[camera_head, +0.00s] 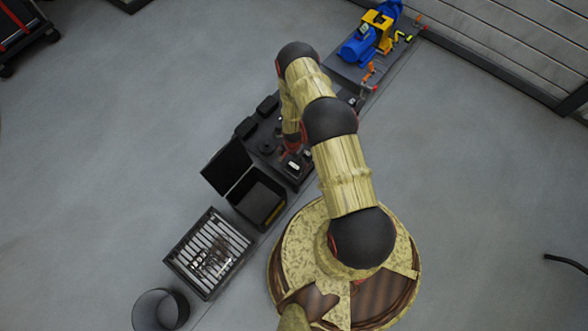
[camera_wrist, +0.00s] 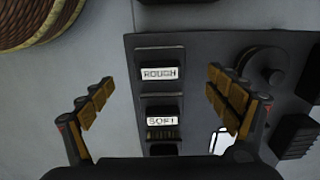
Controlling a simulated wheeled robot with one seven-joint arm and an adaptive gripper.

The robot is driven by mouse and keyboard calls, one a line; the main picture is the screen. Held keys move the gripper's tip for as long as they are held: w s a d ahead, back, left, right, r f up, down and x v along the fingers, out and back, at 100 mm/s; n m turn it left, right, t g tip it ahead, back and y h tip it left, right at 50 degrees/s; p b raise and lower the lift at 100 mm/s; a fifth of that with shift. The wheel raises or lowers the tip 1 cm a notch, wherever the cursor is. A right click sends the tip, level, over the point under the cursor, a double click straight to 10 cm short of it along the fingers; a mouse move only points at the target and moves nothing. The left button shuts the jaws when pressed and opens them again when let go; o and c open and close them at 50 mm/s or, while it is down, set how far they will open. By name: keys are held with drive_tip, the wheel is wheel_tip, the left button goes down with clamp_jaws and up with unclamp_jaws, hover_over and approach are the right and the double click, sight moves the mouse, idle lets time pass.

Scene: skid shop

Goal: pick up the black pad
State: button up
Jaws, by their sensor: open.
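Several black pieces lie on a dark board (camera_head: 292,180), so I cannot tell for sure which is the black pad. In the wrist view, a black block (camera_wrist: 156,54) has a white ROUGH label, and another black block (camera_wrist: 161,102) below it has a SOFT label. A third dark block (camera_wrist: 163,149) is partly cut off by my wrist. My gripper (camera_wrist: 160,80) is open and empty, its fingers on either side of the labelled blocks from this view. In the head view my gripper (camera_head: 293,160) is over the board, partly hidden by my arm.
A round black piece (camera_wrist: 262,66) and a ribbed black block (camera_wrist: 296,137) lie to the right. An open black box (camera_head: 256,196), a slatted tray (camera_head: 207,252) and a dark bin (camera_head: 160,310) stand nearby. A blue and yellow machine (camera_head: 370,40) is at the top.

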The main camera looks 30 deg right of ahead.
sight(294, 166)
drive_tip(key=f+b, duration=0.1)
drive_tip(key=f, duration=0.1)
drive_tip(key=f+b, duration=0.1)
drive_tip(key=f, duration=0.1)
drive_tip(key=f+b, duration=0.1)
drive_tip(key=f, duration=0.2)
drive_tip(key=shift+w+d+b, duration=0.1)
drive_tip(key=shift+d+b, duration=0.2)
drive_tip(key=shift+c, duration=0.2)
drive_tip(key=c, duration=1.1)
drive_tip(key=shift+c, duration=0.5)
